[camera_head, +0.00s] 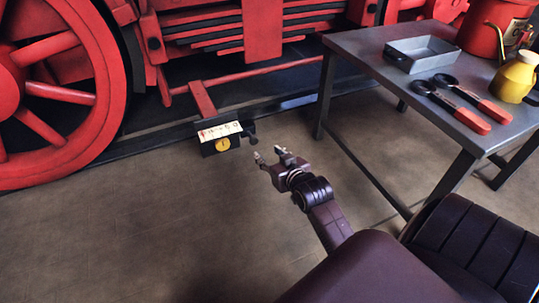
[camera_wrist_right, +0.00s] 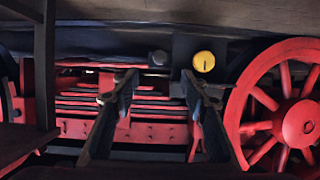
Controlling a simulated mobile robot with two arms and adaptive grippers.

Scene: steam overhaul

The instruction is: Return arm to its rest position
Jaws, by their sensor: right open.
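My right gripper (camera_head: 272,158) shows in the middle of the head view, in the air over the floor to the left of the table. Its two fingers are apart with nothing between them. In the right wrist view the two fingers of this gripper (camera_wrist_right: 158,85) also stand apart and empty, with the red locomotive frame beyond them. My right arm reaches up from the lower right of the head view. My left gripper is in neither view.
A grey table (camera_head: 376,84) at right holds a metal tray (camera_head: 422,66), two orange-handled tools (camera_head: 471,116), a yellow pot (camera_head: 514,80) and a red can (camera_head: 480,38). A small box with a yellow dial (camera_head: 222,145) sits by the locomotive's red wheel (camera_head: 92,60). Open floor (camera_head: 150,230) lies at lower left.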

